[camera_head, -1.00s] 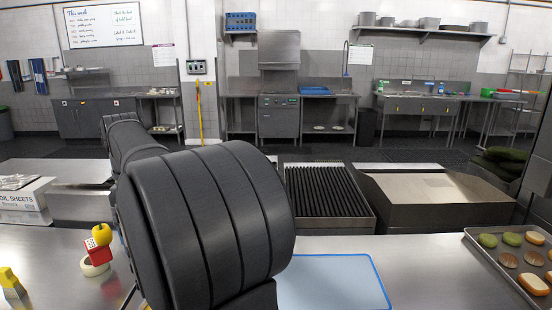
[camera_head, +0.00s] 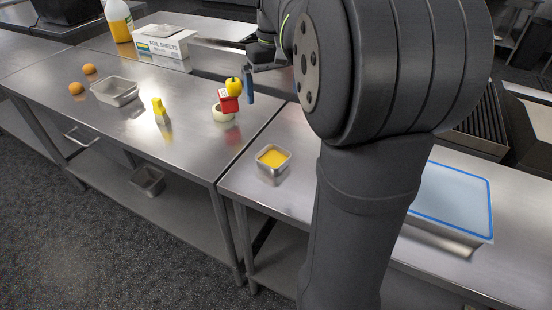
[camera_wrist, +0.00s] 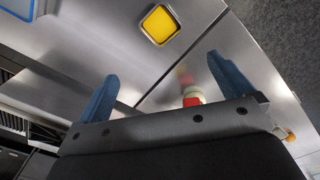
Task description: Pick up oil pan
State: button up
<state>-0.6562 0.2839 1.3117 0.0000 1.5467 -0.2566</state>
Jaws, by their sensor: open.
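A small square metal pan (camera_head: 270,169) with yellow oil (camera_head: 274,156) in it stands on the steel counter, near the seam between two tables. It also shows near the top of the wrist view (camera_wrist: 160,25). In the head view the fingers overlap, and my arm hides part of the counter right of the pan.
A yellow bottle-like object (camera_head: 160,110), an empty metal pan (camera_head: 116,92) and oranges stand farther left. A blue-rimmed board (camera_head: 455,203) lies right. Counter around the oil pan is clear.

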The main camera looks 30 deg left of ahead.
jog(key=m, duration=3)
send_over(273, 160)
notch_tip(273, 160, down, 6)
jog(key=shift+m, duration=0.3)
notch_tip(273, 160, down, 11)
jog(key=shift+s+f, duration=0.15)
jog(key=shift+w+f, duration=0.2)
jog(key=shift+f, duration=2.8)
jog(key=shift+c, duration=0.5)
